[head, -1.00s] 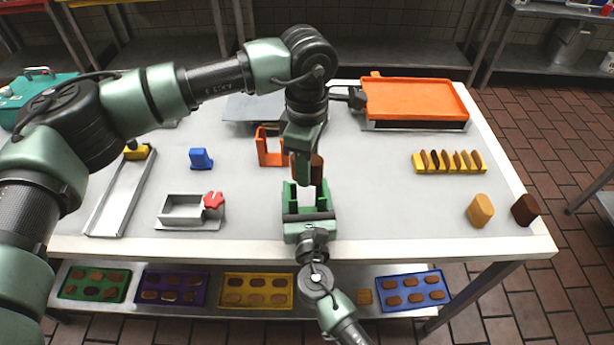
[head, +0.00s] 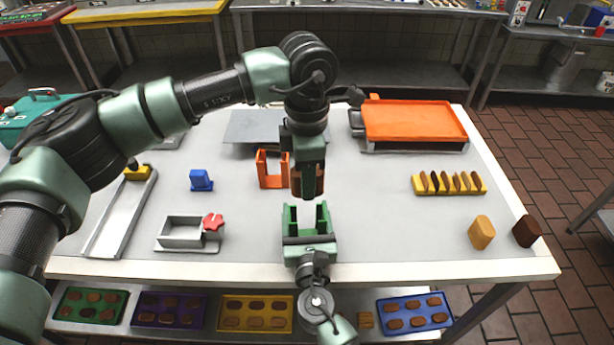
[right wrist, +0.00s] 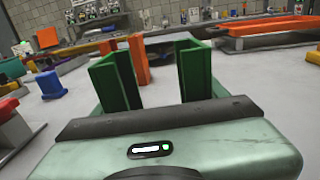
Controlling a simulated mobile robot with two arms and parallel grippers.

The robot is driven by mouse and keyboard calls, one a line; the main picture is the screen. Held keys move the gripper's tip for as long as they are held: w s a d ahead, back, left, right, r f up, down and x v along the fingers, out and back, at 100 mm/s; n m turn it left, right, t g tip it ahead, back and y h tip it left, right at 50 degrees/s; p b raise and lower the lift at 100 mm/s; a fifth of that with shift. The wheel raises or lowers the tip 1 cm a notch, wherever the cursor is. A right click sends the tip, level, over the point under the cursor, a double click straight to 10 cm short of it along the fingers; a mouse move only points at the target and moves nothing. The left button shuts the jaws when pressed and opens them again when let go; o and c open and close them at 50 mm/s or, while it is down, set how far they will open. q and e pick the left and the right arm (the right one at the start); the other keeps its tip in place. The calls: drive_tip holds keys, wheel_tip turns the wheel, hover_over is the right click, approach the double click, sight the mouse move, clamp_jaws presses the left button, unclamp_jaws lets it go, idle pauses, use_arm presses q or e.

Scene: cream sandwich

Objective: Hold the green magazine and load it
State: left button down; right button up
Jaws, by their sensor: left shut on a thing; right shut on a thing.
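The green magazine (head: 290,222) stands at the table's front edge, its two upright walls apart with an open slot between. It also shows in the right wrist view (right wrist: 118,80), where the slot looks empty. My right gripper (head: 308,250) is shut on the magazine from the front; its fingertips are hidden. My left gripper (head: 308,190) points down just above and behind the magazine in the head view. It is shut on a brown cookie (head: 321,186), which is mostly hidden behind the fingers.
An orange holder (head: 263,172) stands close behind left of the magazine. A metal tray fixture with a red knob (head: 213,223) is to the left. A yellow rack with cookies (head: 448,190), a tan cookie (head: 481,232) and a dark cookie (head: 527,231) are right. The table between is clear.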

use_arm(q)
drive_tip(key=shift+f, duration=0.1)
drive_tip(key=shift+f, duration=2.8)
drive_tip(key=shift+f, duration=5.25)
drive_tip(key=c, duration=0.9)
unclamp_jaws()
drive_tip(key=shift+c, duration=0.2)
drive_tip(key=shift+s, duration=0.1)
wheel_tip(320, 180, up, 12)
